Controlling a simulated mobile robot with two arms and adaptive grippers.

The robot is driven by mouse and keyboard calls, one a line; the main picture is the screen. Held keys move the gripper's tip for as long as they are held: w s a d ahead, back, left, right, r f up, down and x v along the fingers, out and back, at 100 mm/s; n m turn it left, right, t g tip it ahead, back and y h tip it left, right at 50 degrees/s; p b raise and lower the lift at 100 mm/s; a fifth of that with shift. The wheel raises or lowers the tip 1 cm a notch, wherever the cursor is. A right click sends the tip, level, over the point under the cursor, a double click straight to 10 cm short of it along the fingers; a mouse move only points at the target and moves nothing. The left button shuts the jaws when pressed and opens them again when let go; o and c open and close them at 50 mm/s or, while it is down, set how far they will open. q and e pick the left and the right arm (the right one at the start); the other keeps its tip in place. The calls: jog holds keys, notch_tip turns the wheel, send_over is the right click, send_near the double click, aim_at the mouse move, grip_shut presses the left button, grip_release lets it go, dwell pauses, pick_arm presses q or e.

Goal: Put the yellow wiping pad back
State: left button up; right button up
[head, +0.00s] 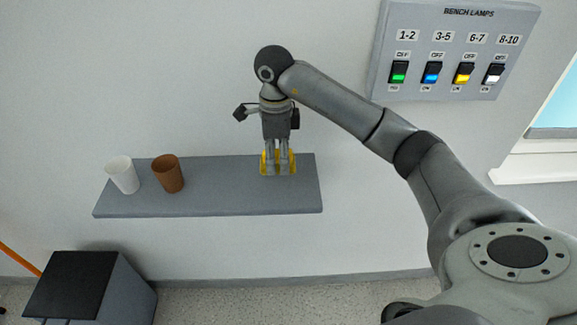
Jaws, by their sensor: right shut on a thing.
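The yellow wiping pad (264,163) is at the right part of a grey wall shelf (225,200). My right gripper (278,170) points down over the shelf and is shut on the pad. The fingers cover the pad's middle, and yellow shows on both sides of them. The pad appears at the shelf surface, but I cannot tell whether it touches it. My left gripper is not in view.
A white cup (123,175) and a brown cup (168,174) stand on the shelf's left part. The shelf between them and the pad is clear. A bench lamps switch panel (450,50) hangs at upper right. A dark-topped box (75,285) stands below left.

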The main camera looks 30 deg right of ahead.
aim_at(289, 181)
jog(key=d+f, duration=0.2)
jog(key=shift+s+d+f+p, duration=0.1)
jog(key=shift+s+f+p, duration=0.15)
jog(key=shift+f+p, duration=0.1)
jog(key=shift+s+d+f+p, duration=0.1)
jog(key=shift+d+f+p, duration=0.05)
jog(key=shift+f+p, duration=0.45)
jog(key=shift+d+f+p, duration=0.15)
jog(key=shift+f+p, duration=0.25)
jog(key=shift+f, duration=0.8)
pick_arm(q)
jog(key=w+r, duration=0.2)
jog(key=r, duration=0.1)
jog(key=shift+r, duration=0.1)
pick_arm(e)
jog(key=shift+f, duration=0.1)
jog(key=o, duration=1)
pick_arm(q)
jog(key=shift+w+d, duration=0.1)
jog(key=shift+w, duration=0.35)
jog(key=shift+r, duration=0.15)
